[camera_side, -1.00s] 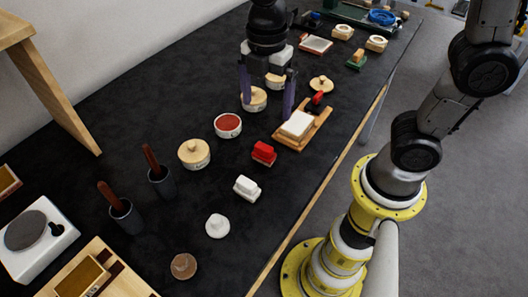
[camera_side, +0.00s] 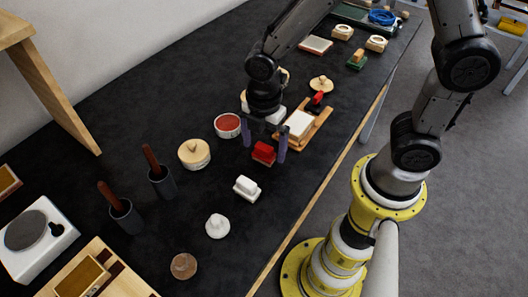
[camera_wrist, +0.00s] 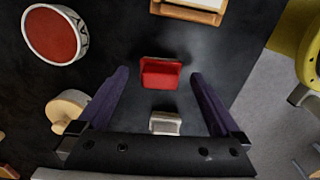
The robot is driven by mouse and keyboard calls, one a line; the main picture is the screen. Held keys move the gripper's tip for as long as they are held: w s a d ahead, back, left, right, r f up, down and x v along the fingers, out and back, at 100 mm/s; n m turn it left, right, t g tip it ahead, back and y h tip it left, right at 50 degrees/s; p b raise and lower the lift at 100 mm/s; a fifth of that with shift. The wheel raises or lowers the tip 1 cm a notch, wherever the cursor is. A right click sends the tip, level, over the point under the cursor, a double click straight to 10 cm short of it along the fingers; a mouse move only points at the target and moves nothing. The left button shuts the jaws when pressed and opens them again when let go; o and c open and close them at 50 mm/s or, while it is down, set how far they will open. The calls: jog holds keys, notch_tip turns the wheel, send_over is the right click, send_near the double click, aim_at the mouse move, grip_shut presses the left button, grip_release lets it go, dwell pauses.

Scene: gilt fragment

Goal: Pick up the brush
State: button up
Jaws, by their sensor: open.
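The frames do not show plainly which thing is the brush. A small red block-shaped piece (camera_side: 263,153) with a raised top lies on the black table. My gripper (camera_side: 264,154) is open, with one finger to each side of this red piece. In the wrist view, the red piece (camera_wrist: 161,73) shows between the fingertips of my gripper (camera_wrist: 158,74), apart from both. A similar white piece (camera_side: 246,188) lies just nearer the camera. In the wrist view this white piece (camera_wrist: 165,122) shows closer to the palm. Two dark cups (camera_side: 162,182) hold brown handles.
A red-topped round tin (camera_side: 228,125) and a wood-lidded pot (camera_side: 194,153) stand left of the gripper. A wooden tray (camera_side: 318,132) with a white block lies to its right. A white knobbed piece (camera_side: 217,226) is nearer the camera. Bare table lies around the red piece.

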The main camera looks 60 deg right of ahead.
jog(key=shift+f, duration=0.4)
jog(key=shift+c, duration=0.2)
jog(key=c, duration=1.4)
jog(key=shift+o, duration=0.2)
jog(key=shift+r, duration=0.1)
jog(key=shift+r, duration=0.5)
notch_tip(320, 180, up, 2)
jog(key=shift+r, duration=0.15)
jog(key=s+d+r, duration=0.2)
jog(key=s+r, duration=0.2)
jog(key=s, duration=0.2)
jog(key=s+d+r, duration=0.2)
jog(key=s+r, duration=0.3)
jog(key=s, duration=0.2)
jog(key=shift+s+d+r, duration=0.15)
jog(key=shift+d+r, duration=0.1)
jog(key=shift+r, duration=0.05)
